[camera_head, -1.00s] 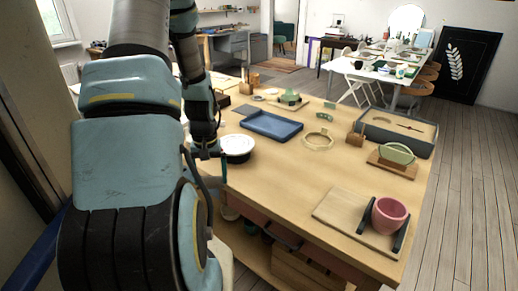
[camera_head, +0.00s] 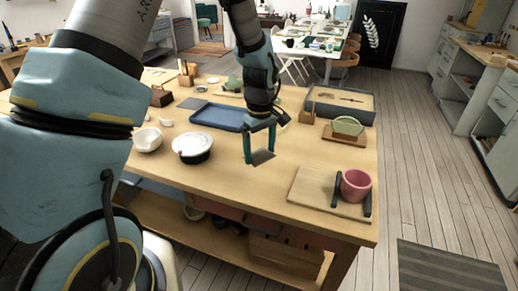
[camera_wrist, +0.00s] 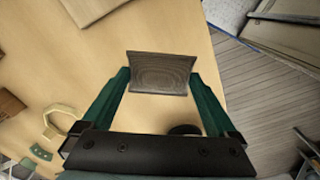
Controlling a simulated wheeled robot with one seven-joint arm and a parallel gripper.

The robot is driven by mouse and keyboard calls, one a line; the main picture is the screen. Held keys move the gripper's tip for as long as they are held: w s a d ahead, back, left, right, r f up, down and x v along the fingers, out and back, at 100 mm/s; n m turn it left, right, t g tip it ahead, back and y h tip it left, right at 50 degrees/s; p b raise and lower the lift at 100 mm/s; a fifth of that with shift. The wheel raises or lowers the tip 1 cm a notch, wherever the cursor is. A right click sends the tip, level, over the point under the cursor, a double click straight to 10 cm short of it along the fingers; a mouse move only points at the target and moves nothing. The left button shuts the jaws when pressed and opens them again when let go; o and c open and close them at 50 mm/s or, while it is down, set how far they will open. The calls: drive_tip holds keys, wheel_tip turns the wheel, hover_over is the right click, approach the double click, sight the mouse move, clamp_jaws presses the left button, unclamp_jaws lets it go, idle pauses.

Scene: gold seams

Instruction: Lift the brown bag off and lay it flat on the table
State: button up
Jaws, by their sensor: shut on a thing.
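My gripper (camera_head: 260,156) is shut on a small grey-brown folded piece, which I take to be the brown bag (camera_head: 263,158). In the wrist view the bag (camera_wrist: 160,74) spans between the two green fingers of my gripper (camera_wrist: 160,80). It has a ringed pattern and a bend across it. It appears held above the bare middle of the table (camera_head: 232,180), though the exact gap is hard to tell. A dark round pot with a white top (camera_head: 193,146) stands to the left, apart from the bag.
A white bowl (camera_head: 147,140) is left of the pot. A blue tray (camera_head: 216,115) lies behind. At the right are a pink bowl (camera_head: 356,186) in a dark-armed holder on a board (camera_head: 314,190), and a green bowl (camera_head: 348,126). Bare table lies around the gripper.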

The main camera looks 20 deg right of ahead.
sight(261, 182)
drive_tip(key=shift+f+b, duration=2.85)
drive_tip(key=shift+f, duration=1.25)
drive_tip(key=shift+d+f, duration=0.1)
drive_tip(key=shift+f, duration=0.3)
drive_tip(key=o, duration=1.3)
drive_tip(key=shift+s, duration=0.1)
drive_tip(key=shift+r+p, duration=2.8)
drive_tip(key=shift+r, duration=1.3)
